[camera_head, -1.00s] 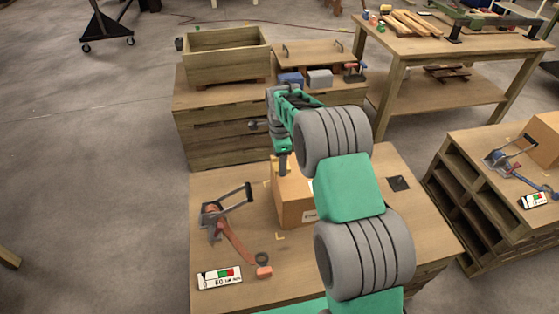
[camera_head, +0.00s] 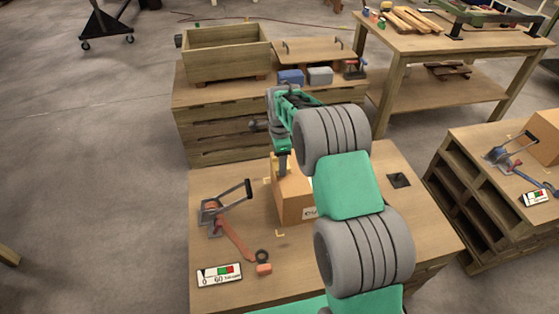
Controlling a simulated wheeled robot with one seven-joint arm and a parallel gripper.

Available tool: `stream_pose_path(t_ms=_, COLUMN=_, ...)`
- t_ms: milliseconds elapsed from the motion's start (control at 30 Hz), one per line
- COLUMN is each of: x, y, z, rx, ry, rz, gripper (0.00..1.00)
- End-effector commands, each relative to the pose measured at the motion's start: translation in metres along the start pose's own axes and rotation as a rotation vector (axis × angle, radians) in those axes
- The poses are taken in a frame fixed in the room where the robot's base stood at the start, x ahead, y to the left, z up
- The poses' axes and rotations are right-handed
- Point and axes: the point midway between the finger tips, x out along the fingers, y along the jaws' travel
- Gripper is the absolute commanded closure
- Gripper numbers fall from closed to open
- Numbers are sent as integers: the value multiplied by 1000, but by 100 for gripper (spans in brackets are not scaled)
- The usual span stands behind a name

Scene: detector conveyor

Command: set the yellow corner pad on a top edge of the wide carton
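A brown carton (camera_head: 293,208) stands on the near bench, partly hidden behind my arm; I cannot tell whether it is the wide one. My gripper (camera_head: 282,172) points down at the carton's far left top edge. Its fingertips are small and dark, and I cannot tell whether they touch the carton or hold anything. I cannot make out the yellow corner pad for sure. A small yellowish patch (camera_head: 267,182) shows just left of the gripper, too small to identify.
On the near bench (camera_head: 215,180), left of the carton, are a lever clamp (camera_head: 212,210), an orange-handled tool (camera_head: 238,240) and a gauge card (camera_head: 220,274). Another carton (camera_head: 545,135) stands on the right bench. A wooden box (camera_head: 228,60) stands behind.

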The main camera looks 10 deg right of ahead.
Motion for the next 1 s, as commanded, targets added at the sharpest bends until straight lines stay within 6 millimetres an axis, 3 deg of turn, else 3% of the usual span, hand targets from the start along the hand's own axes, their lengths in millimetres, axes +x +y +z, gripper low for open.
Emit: stream_pose_path(t_ms=1000, x=26, y=0, z=0, rx=0, ry=0, rz=0, gripper=82)
